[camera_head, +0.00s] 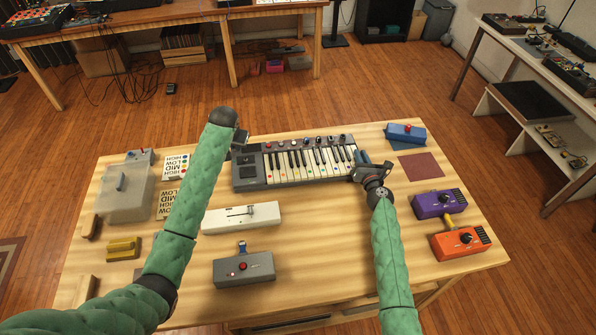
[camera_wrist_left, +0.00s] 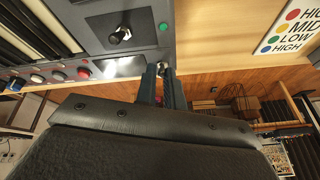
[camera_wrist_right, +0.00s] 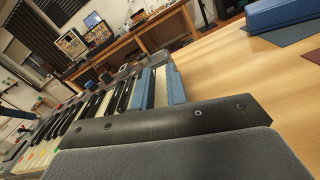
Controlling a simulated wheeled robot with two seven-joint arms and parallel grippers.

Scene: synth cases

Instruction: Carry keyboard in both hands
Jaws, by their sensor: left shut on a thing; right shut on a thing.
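The keyboard (camera_head: 296,162) is a dark grey case with white and black keys, coloured dots and a row of knobs, at the back middle of the wooden table. My left gripper (camera_head: 240,150) is at its left end; in the left wrist view its fingers (camera_wrist_left: 162,85) are closed at the case's edge beside a knob and a green dot. My right gripper (camera_head: 364,162) is at the keyboard's right end; in the right wrist view its blue fingers (camera_wrist_right: 158,88) straddle the end beside the keys. I cannot tell whether the keyboard is touching the tabletop.
On the table (camera_head: 330,240) are a white slider box (camera_head: 241,217), a grey button box (camera_head: 244,269), purple (camera_head: 438,203) and orange (camera_head: 460,242) boxes at right, a blue box (camera_head: 405,133) at back right and a clear bin (camera_head: 125,190) at left. Bare wood lies in front of the keyboard.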

